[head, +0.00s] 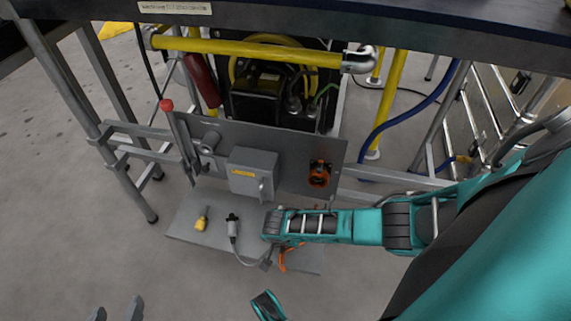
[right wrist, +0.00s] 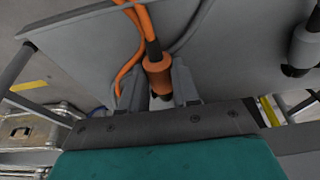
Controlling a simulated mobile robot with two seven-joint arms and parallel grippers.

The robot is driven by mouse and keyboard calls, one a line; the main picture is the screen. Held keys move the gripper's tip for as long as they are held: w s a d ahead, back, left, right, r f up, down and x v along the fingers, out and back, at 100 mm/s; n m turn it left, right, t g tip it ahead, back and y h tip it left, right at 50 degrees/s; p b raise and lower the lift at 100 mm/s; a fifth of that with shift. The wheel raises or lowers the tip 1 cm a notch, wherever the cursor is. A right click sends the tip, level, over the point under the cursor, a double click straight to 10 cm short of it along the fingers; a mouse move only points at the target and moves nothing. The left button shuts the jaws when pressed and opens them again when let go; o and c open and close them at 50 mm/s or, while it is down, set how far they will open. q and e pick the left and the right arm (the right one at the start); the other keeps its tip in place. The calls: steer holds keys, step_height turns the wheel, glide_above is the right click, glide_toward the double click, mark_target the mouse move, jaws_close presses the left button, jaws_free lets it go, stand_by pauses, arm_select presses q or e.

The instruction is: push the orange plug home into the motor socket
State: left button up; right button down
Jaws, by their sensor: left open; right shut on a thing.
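The orange socket (head: 319,174) sits on the upright grey panel (head: 290,150), right of a grey box; I take it as the motor socket. The orange plug (right wrist: 157,72) is held between the fingers of my right gripper (right wrist: 160,95), which is shut on it, with its orange cable (right wrist: 128,70) running off beside it. In the head view my right arm hides the plug and gripper; only a piece of orange cable (head: 283,259) shows below. I see no contact between plug and socket. My left gripper (head: 116,312) is open and empty at the bottom left edge.
The grey box (head: 252,172) and a red-knobbed lever (head: 167,105) stand left of the socket. A yellow rail (head: 250,47) crosses behind. Floor at lower left is clear.

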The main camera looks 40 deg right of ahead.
steer(key=shift+r+p, duration=2.3)
steer(key=shift+p, duration=0.15)
steer(key=shift+s+f, duration=0.1)
